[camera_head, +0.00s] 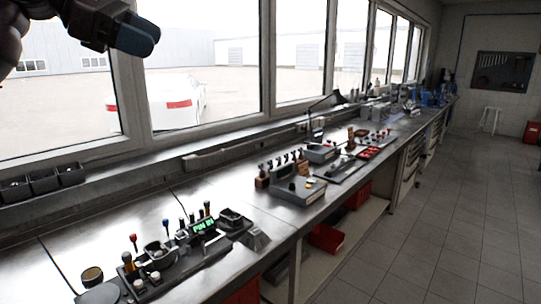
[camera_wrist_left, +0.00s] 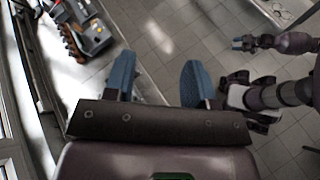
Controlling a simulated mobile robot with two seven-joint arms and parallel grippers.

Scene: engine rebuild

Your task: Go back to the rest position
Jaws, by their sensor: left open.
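My left gripper (camera_head: 136,38) is at the top left of the head view, raised in front of the window and well above the bench. In the left wrist view its two blue fingers stand apart, with nothing between them (camera_wrist_left: 158,80). My right gripper (camera_wrist_left: 243,43) shows small at the upper right of the left wrist view, with blue tips, over the floor. Its jaw opening is too small to make out.
Red bins (camera_head: 326,238) sit below.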

